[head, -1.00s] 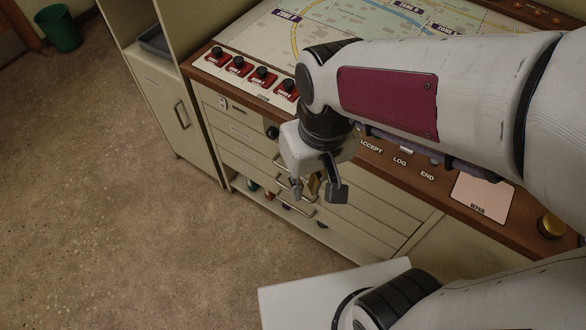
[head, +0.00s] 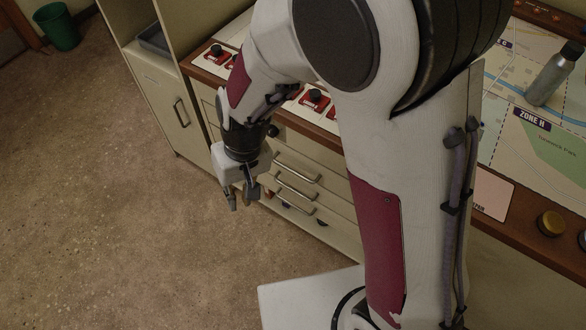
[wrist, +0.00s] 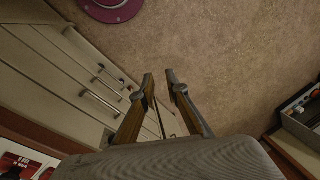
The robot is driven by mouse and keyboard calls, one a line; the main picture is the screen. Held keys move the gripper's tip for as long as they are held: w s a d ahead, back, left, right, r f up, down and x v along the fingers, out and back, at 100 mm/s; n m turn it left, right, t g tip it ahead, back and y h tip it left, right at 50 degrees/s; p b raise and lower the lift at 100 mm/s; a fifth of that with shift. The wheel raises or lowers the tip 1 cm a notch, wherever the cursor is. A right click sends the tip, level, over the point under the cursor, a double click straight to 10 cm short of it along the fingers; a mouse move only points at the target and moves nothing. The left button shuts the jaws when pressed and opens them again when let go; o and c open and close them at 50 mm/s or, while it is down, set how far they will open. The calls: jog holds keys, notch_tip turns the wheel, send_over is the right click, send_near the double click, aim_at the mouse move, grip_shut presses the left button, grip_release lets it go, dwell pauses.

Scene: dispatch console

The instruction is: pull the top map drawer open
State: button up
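The cream map drawers are stacked in the console front, with bar handles one above another in the head view. The top drawer's handle (head: 298,166) is the uppermost one visible; the drawers look closed. Part of the drawer fronts is hidden behind my arm. My gripper (head: 242,202) is open and empty, pointing down, to the left of the handles and apart from them. In the wrist view, my gripper's fingers (wrist: 160,78) stand apart with floor between them. Drawer handles (wrist: 100,103) show to the left of the fingers there.
The console top carries red-based switches (head: 215,53), a map panel (head: 515,70) and a metal bottle (head: 554,76). A cabinet door with a handle (head: 181,115) stands left of the drawers. A green bin (head: 60,30) is far left. The floor at left is clear.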

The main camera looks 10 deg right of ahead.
jog(key=w+a+f, duration=0.3)
jog(key=a+f, duration=0.3)
jog(key=f, duration=0.3)
jog(key=n+t+h, duration=0.6)
jog(key=t+h, duration=0.6)
jog(key=h, duration=0.1)
send_near(293, 170)
jog(key=shift+f+x, duration=0.25)
jog(key=shift+x, duration=0.9)
jog(key=shift+w, duration=0.1)
jog(key=shift+x, duration=3.8)
